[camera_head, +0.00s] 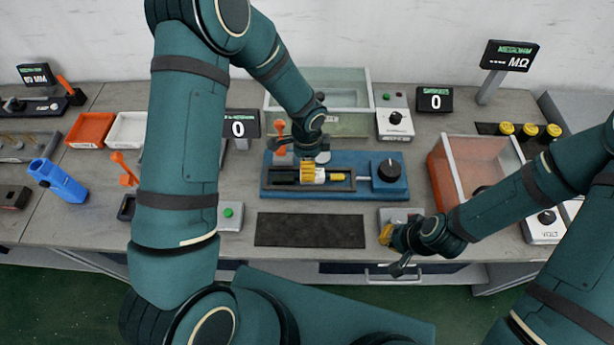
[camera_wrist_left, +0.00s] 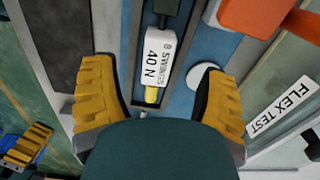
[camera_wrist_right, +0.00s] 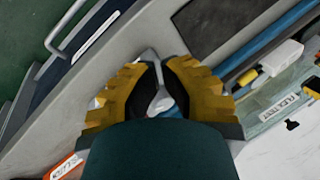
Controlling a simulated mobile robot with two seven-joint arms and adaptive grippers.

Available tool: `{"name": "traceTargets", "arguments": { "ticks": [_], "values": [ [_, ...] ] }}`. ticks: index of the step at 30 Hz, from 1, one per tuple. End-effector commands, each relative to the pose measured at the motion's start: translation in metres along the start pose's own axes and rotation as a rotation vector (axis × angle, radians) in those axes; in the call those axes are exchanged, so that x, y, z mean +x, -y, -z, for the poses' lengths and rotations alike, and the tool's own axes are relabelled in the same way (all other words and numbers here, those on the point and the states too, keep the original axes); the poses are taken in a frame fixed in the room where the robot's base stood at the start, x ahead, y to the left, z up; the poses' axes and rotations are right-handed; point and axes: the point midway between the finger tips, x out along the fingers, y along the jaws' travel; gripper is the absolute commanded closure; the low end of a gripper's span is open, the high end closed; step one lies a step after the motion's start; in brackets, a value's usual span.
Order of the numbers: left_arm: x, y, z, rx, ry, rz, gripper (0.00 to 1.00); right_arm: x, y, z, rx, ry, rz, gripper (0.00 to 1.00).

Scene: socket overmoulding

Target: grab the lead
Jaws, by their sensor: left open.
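My left gripper (camera_wrist_left: 158,98) is open, with its fingers on both sides of a white block labelled 40 N (camera_wrist_left: 157,60). The block sits in a dark slot of the blue fixture (camera_head: 388,187), with a dark piece at one end and a yellow tip (camera_wrist_left: 152,95) at the other. I cannot tell which part is the lead or whether the fingers touch it. In the head view the left wrist partly hides the fixture. My right gripper (camera_head: 388,235) is low by the bench's front edge. Its fingertips are close together around something pale that I cannot identify.
A dark mat (camera_head: 310,230) lies in front of the fixture. An orange upright handle (camera_head: 281,130) and a clear bin (camera_head: 345,75) stand behind it. A red-sided clear bin (camera_head: 440,170) stands to the right. A blue holder (camera_head: 58,180) and trays lie left.

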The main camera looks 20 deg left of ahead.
Motion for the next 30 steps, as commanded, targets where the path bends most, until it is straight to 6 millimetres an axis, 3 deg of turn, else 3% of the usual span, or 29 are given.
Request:
{"name": "traceTargets", "arguments": {
  "ticks": [5, 15, 23, 24, 30],
  "values": [
    [0.011, -0.001, 0.000, 0.002, 0.001, -0.001, 0.27, 0.000, 0.000, 0.000, 0.000, 0.000, 0.000, 1.00],
    [0.054, -0.001, -0.001, 0.000, 0.001, 0.000, 0.27, 0.000, 0.000, 0.000, 0.000, 0.000, 0.000, 1.00],
    [0.056, -0.001, -0.001, 0.000, 0.000, 0.001, 0.27, 0.000, 0.000, 0.000, 0.000, 0.000, 0.000, 1.00],
    [0.056, -0.001, -0.001, 0.000, 0.000, 0.001, 0.29, 0.000, 0.000, 0.000, 0.000, 0.000, 0.000, 1.00],
    [0.056, -0.001, -0.001, 0.000, 0.000, 0.001, 0.99, 0.000, 0.000, 0.000, 0.000, 0.000, 0.000, 1.00]
  ]
}}
